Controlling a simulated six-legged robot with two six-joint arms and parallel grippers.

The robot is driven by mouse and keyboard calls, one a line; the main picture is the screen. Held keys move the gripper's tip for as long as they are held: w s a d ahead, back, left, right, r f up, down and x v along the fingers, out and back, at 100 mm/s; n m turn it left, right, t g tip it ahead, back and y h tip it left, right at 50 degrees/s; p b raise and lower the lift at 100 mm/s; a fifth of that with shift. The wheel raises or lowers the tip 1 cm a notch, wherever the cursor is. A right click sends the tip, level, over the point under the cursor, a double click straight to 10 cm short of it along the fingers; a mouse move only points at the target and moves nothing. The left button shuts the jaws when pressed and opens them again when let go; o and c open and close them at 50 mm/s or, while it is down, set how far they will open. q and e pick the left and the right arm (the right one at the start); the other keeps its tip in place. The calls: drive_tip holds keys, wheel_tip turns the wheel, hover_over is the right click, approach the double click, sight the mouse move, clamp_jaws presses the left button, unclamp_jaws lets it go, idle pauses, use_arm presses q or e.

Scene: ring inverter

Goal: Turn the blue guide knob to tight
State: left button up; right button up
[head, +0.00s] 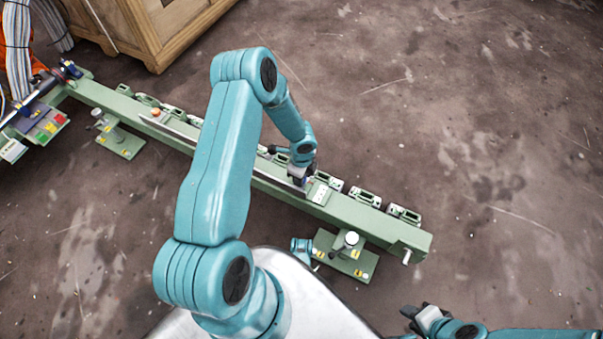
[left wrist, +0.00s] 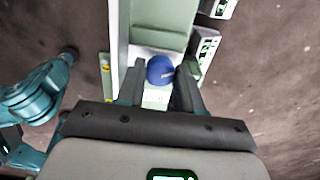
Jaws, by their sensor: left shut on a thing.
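The blue guide knob (left wrist: 160,70) sits on the green rail, between the two dark fingers of my left gripper (left wrist: 159,88) in the left wrist view. The gripper is shut on it. A pale mark shows on the knob's right side, and a white label plate lies just below it. In the head view my left gripper (head: 304,174) reaches down onto the right half of the rail and mostly hides the knob. My right gripper (head: 424,317) is at the bottom right, away from the rail, and its jaw opening is unclear.
The long green rail (head: 365,217) runs diagonally across the floor, with several small green blocks (head: 403,214) along its far side. A wooden crate (head: 150,35) stands at the top left. A control box with coloured buttons (head: 45,125) is at the far left. The floor at right is clear.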

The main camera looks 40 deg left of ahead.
use_arm(q)
drive_tip(key=shift+m+p, duration=0.45)
drive_tip(key=shift+m, duration=1.55)
drive_tip(key=o, duration=1)
drive_tip(key=shift+o, duration=0.2)
